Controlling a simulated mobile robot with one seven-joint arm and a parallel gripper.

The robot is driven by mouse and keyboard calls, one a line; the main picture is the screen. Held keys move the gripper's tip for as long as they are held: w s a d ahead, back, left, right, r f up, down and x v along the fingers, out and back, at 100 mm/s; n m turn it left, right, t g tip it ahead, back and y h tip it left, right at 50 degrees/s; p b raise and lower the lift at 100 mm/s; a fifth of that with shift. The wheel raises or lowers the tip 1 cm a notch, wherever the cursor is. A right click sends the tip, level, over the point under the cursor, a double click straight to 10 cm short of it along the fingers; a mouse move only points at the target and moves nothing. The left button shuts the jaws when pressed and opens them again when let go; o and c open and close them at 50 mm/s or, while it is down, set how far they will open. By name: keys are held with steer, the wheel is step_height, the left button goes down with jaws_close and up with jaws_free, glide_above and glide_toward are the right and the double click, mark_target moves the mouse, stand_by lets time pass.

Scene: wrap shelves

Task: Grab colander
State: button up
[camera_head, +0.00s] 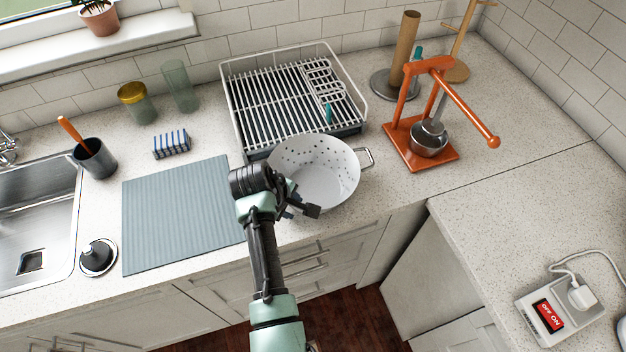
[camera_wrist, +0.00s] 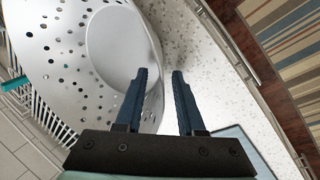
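The colander (camera_head: 318,163) is a white bowl with rows of holes and a wire handle at its right side. It stands upright on the counter in front of the dish rack. My gripper (camera_head: 303,208) is at the colander's near left side, close to its rim. In the wrist view the colander (camera_wrist: 80,60) fills the upper left, and my gripper (camera_wrist: 163,88) shows two blue fingers spread apart. The left finger overlaps the colander's wall and the right finger is over the bare counter. I cannot tell whether either finger touches the colander.
A white dish rack (camera_head: 290,97) stands behind the colander. A grey drying mat (camera_head: 180,215) lies to the left, beside the sink (camera_head: 40,220). An orange lever press (camera_head: 425,115) stands to the right. The counter's front edge is close to my arm.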

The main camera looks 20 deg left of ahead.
jaws_close()
stand_by(1.3)
